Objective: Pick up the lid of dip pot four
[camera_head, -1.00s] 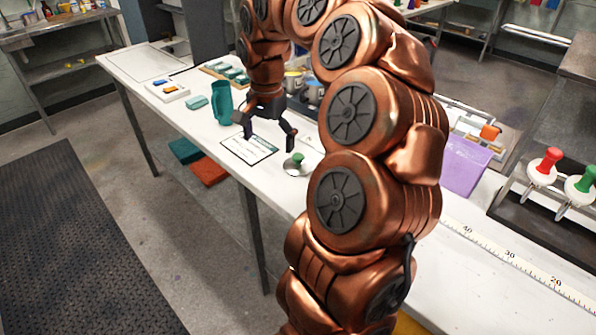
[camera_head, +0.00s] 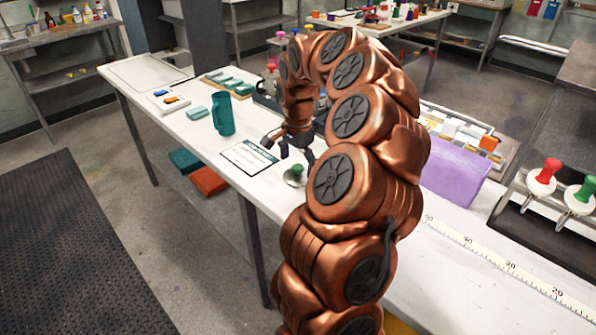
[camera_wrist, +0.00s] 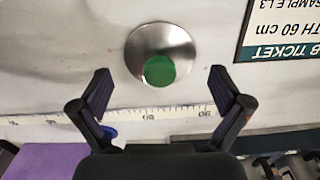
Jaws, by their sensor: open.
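A round silvery metal lid with a green knob (camera_head: 296,170) lies on the white table, next to a printed ticket. It also shows in the wrist view (camera_wrist: 150,42), above centre, its green knob (camera_wrist: 159,70) roughly in line with the middle of the gap between the fingers. My gripper (camera_wrist: 160,82) is open and empty, its two dark fingers either side of that gap. In the head view my gripper (camera_head: 290,150) hangs just beyond the lid, partly hidden by my copper arm. No number shows on the lid, and I cannot identify dip pot four.
The ticket (camera_head: 249,157) lies left of the lid, with a teal jug (camera_head: 222,114) behind it. A purple container (camera_head: 453,172) stands right of my arm. A measuring tape (camera_head: 490,255) runs along the table. The ticket and tape also show in the wrist view.

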